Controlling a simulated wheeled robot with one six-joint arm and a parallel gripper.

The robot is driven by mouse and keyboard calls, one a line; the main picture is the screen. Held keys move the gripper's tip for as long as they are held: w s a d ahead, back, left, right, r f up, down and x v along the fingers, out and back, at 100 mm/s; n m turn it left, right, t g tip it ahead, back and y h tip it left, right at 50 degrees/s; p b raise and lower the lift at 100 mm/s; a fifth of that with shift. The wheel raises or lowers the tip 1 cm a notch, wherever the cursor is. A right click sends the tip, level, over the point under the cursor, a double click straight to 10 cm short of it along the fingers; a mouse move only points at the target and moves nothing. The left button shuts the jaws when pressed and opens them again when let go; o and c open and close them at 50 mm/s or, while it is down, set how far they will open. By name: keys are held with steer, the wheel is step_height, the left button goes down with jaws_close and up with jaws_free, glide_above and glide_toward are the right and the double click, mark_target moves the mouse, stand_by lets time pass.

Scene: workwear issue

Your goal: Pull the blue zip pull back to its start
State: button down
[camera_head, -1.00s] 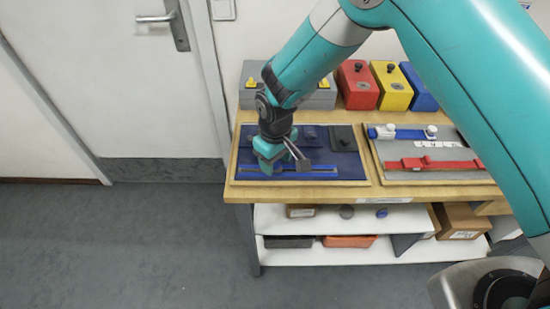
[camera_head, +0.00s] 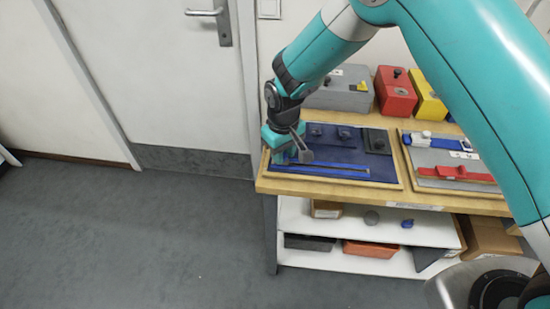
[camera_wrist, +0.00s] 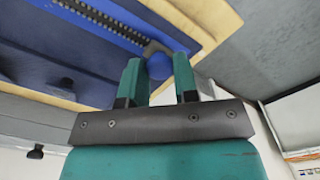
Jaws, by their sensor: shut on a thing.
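The blue zip pull (camera_wrist: 160,66) shows in the wrist view as a round blue knob between the fingertips of my gripper (camera_wrist: 157,75). My gripper is shut on it. In the head view my gripper (camera_head: 281,157) is at the left end of the blue zip strip (camera_head: 335,171), near the board's left edge, and hides the pull. The strip runs to the right along the front of the dark blue panel (camera_head: 345,156). In the wrist view the dark zip teeth (camera_wrist: 92,14) lead away from the pull toward the upper left.
Dark knobs and a dark block (camera_head: 377,141) sit on the panel behind the strip. A second board with a red slider (camera_head: 455,171) lies to the right. Grey, red (camera_head: 396,92) and yellow boxes stand behind. Open floor lies left of the bench.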

steer(key=c, duration=0.9)
jaws_free()
steer(key=shift+a, duration=0.25)
steer(key=shift+o, duration=0.2)
steer(key=shift+d+r, duration=0.1)
steer(key=shift+r, duration=0.35)
step_height(320, 180, up, 17)
steer(key=b, duration=0.3)
steer(key=shift+f, duration=0.2)
steer(key=s+d+r+y, duration=0.1)
steer(key=s+d+r, duration=0.1)
steer(key=s, duration=0.6)
steer(key=s+d+r+y, duration=0.1)
steer(key=s+d, duration=0.3)
steer(key=s, duration=0.5)
steer(key=s+d+r+y, duration=0.2)
steer(key=s+d+r, duration=0.1)
steer(key=s, duration=0.6)
steer(key=shift+d+r, duration=0.2)
steer(key=shift+d, duration=0.35)
